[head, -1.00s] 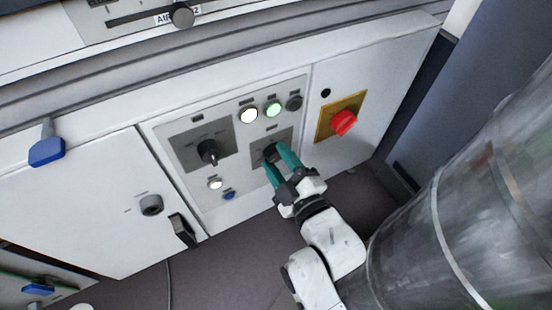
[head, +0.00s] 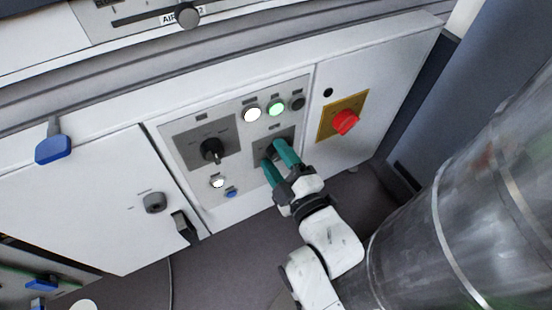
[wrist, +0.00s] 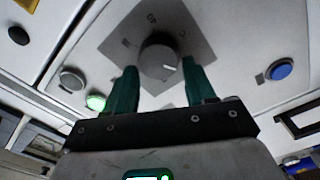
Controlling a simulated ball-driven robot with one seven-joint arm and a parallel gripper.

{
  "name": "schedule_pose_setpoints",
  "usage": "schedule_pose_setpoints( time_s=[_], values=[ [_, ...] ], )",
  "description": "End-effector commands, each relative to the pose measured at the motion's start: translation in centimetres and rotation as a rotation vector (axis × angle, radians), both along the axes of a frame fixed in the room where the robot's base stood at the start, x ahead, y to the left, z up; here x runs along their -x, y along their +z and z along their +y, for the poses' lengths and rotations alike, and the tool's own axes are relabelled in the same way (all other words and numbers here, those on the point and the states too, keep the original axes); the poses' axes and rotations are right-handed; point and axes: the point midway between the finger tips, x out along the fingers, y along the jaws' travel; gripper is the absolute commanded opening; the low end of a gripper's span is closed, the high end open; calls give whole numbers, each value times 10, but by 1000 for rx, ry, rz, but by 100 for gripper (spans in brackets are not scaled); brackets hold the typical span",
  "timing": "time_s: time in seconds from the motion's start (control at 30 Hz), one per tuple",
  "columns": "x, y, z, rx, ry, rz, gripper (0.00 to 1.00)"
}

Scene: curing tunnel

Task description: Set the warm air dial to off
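A round dark dial (wrist: 158,62) with a pale pointer mark sits on a grey plate (wrist: 130,32) printed with small marks. In the wrist view the mark points to the right and slightly down. My gripper (wrist: 162,82) has its two green fingers on either side of this dial, with narrow gaps, so it is open around the knob. In the head view my gripper (head: 270,152) reaches the lower right grey plate of the control panel and partly hides the dial. I cannot read which label names this dial.
A second black dial (head: 211,149) sits left on a larger grey plate. Lit white (head: 252,113) and green (head: 276,108) lamps are above. A red switch (head: 345,121) on yellow is to the right. A blue button (wrist: 281,69) shows in the wrist view.

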Motion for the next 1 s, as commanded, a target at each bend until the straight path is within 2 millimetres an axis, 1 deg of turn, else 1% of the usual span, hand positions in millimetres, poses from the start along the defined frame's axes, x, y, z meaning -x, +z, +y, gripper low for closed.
schedule_pose_setpoints(
  time_s=[0.03,0.13,0.17,0.37,0.47,0.57,0.9,1.0],
  values=[
    [-1,-1,-2,2,-3,3,60],
    [-1,-3,-3,3,-5,5,70],
    [-1,-3,-3,4,-6,5,70],
    [-1,-4,-5,6,-7,7,70],
    [2,-4,-7,7,-8,9,70],
    [10,-4,-12,9,-8,10,70],
    [61,-2,-44,9,-7,9,70],
    [73,-2,-52,9,-6,8,70]
  ],
)
